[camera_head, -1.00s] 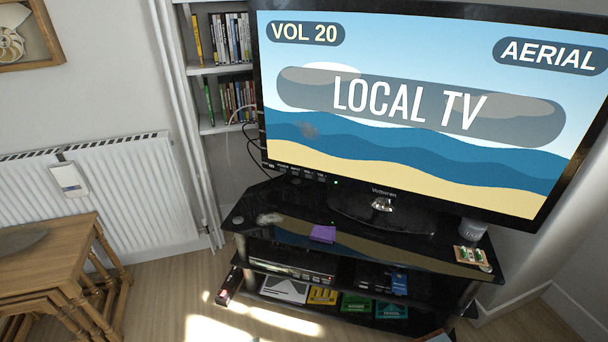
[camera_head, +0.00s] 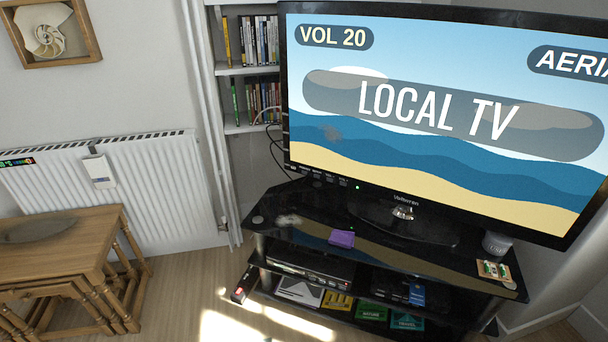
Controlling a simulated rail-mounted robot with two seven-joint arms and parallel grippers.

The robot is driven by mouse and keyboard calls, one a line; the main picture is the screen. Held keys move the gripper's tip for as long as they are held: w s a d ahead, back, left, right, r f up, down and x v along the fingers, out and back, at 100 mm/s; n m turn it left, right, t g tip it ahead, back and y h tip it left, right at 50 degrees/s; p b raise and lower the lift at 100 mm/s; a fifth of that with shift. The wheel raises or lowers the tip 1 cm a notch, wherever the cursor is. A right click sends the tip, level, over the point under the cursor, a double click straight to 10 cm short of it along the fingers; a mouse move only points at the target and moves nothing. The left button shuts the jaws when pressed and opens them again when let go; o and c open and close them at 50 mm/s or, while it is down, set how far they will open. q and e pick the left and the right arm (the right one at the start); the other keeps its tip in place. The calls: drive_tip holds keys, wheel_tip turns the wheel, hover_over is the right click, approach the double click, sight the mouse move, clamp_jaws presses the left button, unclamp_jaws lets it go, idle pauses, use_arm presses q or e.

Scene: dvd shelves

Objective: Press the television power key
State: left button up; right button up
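The television (camera_head: 440,115) stands on a black glass stand (camera_head: 300,212). Its screen is lit and reads "LOCAL TV", "VOL 20" and part of "AERIAL", cut off at the right edge. A row of small labelled keys (camera_head: 318,177) runs along the lower left of its frame. The labels are too small to tell which key is the power key. Neither gripper is in view.
A purple box (camera_head: 341,238) lies on the stand's top, with a cup (camera_head: 496,243) at its right. Wooden nested tables (camera_head: 75,250) stand at left before a white radiator (camera_head: 155,190). Disc shelves (camera_head: 243,70) rise behind the television.

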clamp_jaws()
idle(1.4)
